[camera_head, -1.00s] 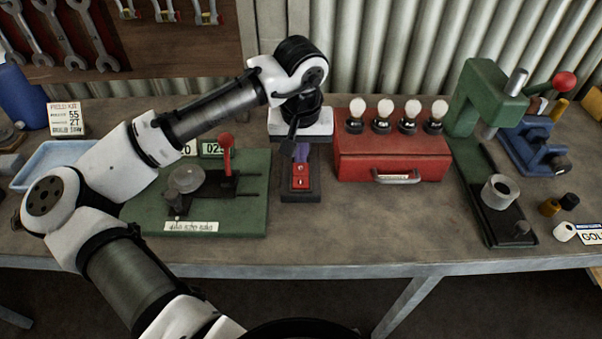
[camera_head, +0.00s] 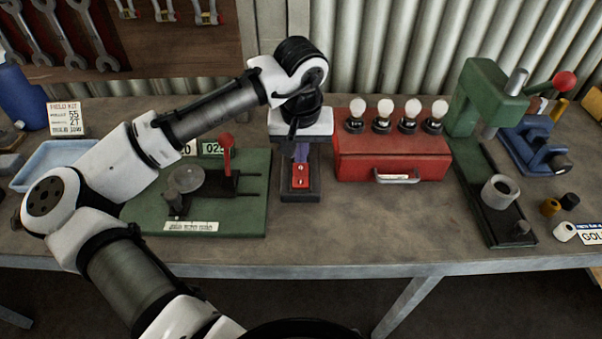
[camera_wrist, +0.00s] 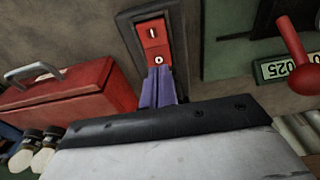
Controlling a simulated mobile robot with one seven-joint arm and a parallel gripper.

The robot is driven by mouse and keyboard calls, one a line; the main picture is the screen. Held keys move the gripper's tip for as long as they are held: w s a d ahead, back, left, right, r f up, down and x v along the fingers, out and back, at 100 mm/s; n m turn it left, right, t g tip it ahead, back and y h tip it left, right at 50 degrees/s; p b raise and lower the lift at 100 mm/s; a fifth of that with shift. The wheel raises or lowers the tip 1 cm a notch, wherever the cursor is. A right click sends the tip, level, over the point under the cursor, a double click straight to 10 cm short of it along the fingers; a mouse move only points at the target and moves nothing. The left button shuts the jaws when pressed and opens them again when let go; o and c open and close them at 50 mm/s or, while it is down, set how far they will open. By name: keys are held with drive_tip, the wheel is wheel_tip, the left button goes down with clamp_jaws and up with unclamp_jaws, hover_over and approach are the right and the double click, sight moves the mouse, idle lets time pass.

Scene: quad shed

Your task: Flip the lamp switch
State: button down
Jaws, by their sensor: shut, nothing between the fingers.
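The lamp switch is a red rocker (camera_head: 300,178) marked I and O on a dark upright-edged base (camera_head: 301,196), standing on the bench. The rocker also shows in the wrist view (camera_wrist: 154,42), with the O end nearer my gripper. My gripper (camera_head: 301,158) is shut and empty, pointing down at the rocker's far end. Its purple fingers (camera_wrist: 158,72) end right by the O mark in the wrist view; I cannot tell whether they touch it. Several pale bulbs (camera_head: 381,108) stand on the red box (camera_head: 360,163) to the right; they do not look clearly lit.
A green board (camera_head: 250,215) with a red-knobbed lever (camera_head: 227,145) lies left of the switch. A green press (camera_head: 474,105) stands further right. The corrugated wall is behind. The bench front (camera_head: 340,235) before the switch is clear.

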sight(301, 168)
drive_tip(key=shift+f+b, duration=0.65)
drive_tip(key=shift+f, duration=0.5)
drive_tip(key=shift+r, duration=0.1)
wheel_tip(301, 168, up, 7)
drive_tip(key=p, duration=0.6)
drive_tip(key=shift+p, duration=0.3)
idle(0.6)
